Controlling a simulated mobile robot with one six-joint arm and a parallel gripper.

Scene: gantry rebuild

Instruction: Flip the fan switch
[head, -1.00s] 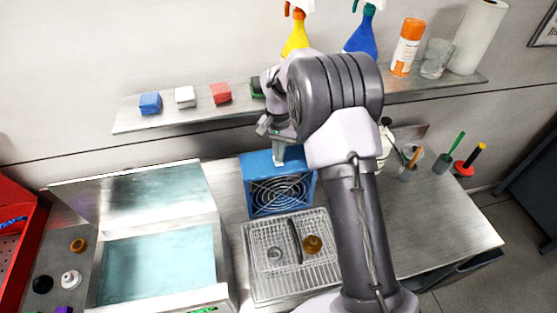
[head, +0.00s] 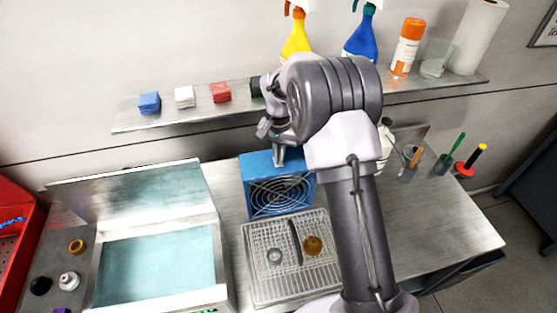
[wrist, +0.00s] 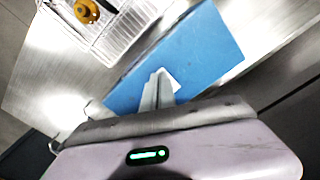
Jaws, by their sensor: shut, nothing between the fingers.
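The fan is a blue box (head: 246,176) with a round grille on its front, standing on the steel counter behind a wire rack. Its blue top (wrist: 210,45) fills the middle of the wrist view. My gripper (head: 279,163) is shut and empty, pointing down at the top of the fan near its back edge. In the wrist view the closed fingertips (wrist: 161,74) lie over the blue top. A small white patch (wrist: 174,84) shows right beside them; it may be the switch, but its position cannot be told. I cannot tell whether the fingertips touch it.
A wire dish rack (head: 262,284) with small items stands in front of the fan. An open steel box (head: 215,262) is at the left. A wall shelf (head: 190,118) with blocks and spray bottles runs behind my arm. Cups with tools (head: 408,173) stand right of my arm.

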